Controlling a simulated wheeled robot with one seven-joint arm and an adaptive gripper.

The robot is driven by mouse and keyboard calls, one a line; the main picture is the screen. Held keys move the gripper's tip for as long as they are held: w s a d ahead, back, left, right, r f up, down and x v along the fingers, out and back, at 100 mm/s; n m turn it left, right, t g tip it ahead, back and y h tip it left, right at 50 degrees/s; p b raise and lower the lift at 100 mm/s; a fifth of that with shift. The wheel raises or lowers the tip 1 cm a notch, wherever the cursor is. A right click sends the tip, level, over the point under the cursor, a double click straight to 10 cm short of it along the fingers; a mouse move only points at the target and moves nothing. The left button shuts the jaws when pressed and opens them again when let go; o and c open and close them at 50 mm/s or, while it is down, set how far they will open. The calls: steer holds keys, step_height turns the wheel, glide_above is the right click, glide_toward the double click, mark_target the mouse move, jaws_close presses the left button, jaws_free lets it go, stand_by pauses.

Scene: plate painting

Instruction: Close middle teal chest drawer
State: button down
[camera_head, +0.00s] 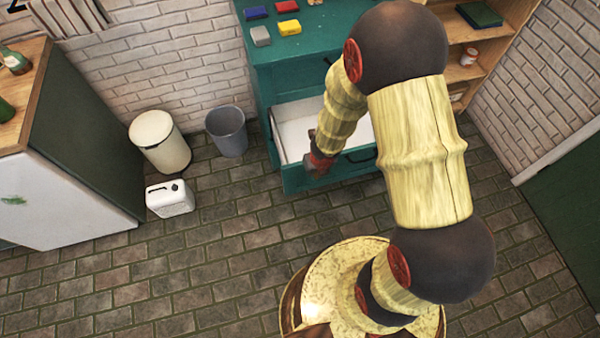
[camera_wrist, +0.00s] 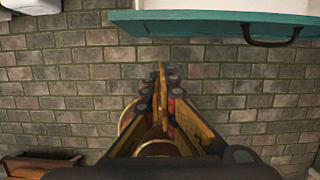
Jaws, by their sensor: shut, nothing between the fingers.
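The teal chest (camera_head: 262,74) stands against the brick wall. One of its drawers (camera_head: 297,181) is pulled well out, showing a white, empty-looking inside. Its dark handle (camera_head: 361,156) is on the front. My arm hides part of the chest, so I cannot tell the drawer's level for certain. In the wrist view the teal drawer front (camera_wrist: 190,22) and its handle (camera_wrist: 270,40) cross the top. My gripper (camera_wrist: 160,68) is shut and empty, its tips below the drawer front in that view. In the head view my gripper (camera_head: 319,166) overlaps the left part of the front; contact is unclear.
Coloured blocks (camera_head: 289,27) lie on the chest top. A grey bin (camera_head: 227,131), a cream bin (camera_head: 160,141) and a white canister (camera_head: 170,198) stand on the floor to the left. A wooden shelf (camera_head: 490,48) is at the right. The tiled floor in front is clear.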

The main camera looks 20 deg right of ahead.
steer(key=w+f+b, duration=0.5)
steer(key=w+f, duration=0.1)
steer(key=f, duration=0.3)
steer(key=shift+w+f, duration=0.25)
steer(key=shift+f, duration=0.05)
stand_by(0.6)
